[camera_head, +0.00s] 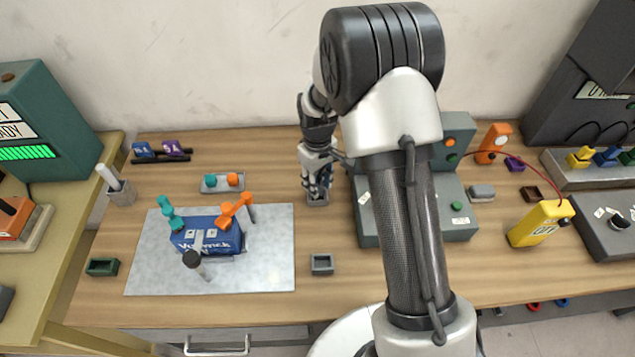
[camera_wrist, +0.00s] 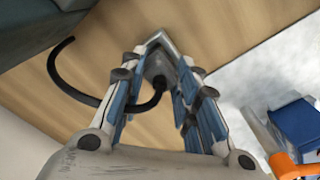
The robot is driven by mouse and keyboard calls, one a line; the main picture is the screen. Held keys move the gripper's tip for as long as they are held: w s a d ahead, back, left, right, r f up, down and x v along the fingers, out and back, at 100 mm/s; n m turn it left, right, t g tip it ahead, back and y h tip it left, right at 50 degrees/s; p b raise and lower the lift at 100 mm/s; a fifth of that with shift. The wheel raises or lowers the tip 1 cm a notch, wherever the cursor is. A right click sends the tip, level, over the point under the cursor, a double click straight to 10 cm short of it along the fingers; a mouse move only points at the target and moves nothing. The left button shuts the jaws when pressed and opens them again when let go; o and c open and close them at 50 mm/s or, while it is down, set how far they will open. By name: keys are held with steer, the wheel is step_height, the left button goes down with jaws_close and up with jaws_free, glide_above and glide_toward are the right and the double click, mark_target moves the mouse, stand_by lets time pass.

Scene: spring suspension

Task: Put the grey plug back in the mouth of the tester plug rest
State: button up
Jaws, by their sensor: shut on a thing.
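My gripper (camera_head: 318,190) points down over the left-centre of the bench, left of the green tester box (camera_head: 415,215). In the wrist view my gripper (camera_wrist: 158,75) has its blue-padded fingers closed around the end of a black cable (camera_wrist: 75,88). The plug at that end is mostly hidden between the fingers.
A grey mat (camera_head: 150,270) with a blue block (camera_head: 210,238) and orange and teal clamps lies to the left. A small grey open box (camera_head: 322,264) stands nearer. A tray (camera_head: 222,182) lies behind the mat. A yellow meter (camera_head: 540,223) stands right.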

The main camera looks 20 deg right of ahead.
steer(key=shift+r, duration=0.1)
steer(key=o, duration=1.2)
steer(key=shift+c, duration=0.2)
